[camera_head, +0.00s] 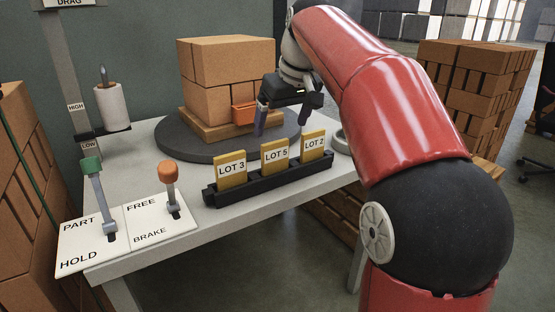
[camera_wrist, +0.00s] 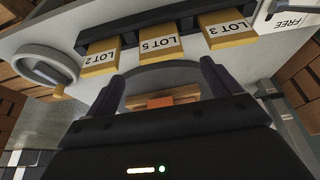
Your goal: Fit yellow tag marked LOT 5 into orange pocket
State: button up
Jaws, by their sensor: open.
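The yellow LOT 5 tag (camera_head: 275,155) stands upright in a black rack (camera_head: 262,180), between the LOT 3 tag (camera_head: 231,170) and the LOT 2 tag (camera_head: 313,144). The LOT 5 tag also shows in the wrist view (camera_wrist: 159,48). The orange pocket (camera_head: 243,113) is on the front of a brick stack on a wooden pallet; only a small orange part shows in the wrist view (camera_wrist: 161,102). My gripper (camera_head: 285,122) is open with nothing between its fingers, above the turntable in front of the pocket and behind the rack. It is apart from the tags.
The brick stack (camera_head: 225,75) sits on a round dark turntable (camera_head: 190,152). A green-topped lever (camera_head: 91,166) and an orange-topped lever (camera_head: 169,173) stand on label plates at the left front. A white spool (camera_head: 111,107) is at the back left.

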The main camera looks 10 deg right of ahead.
aim_at(276, 143)
jog(key=b+x, duration=0.1)
jog(key=x, duration=0.5)
jog(key=shift+a+f, duration=0.1)
jog(key=shift+f, duration=0.1)
jog(key=shift+c, duration=0.3)
jog(key=c, duration=1.3)
jog(key=shift+o, duration=0.2)
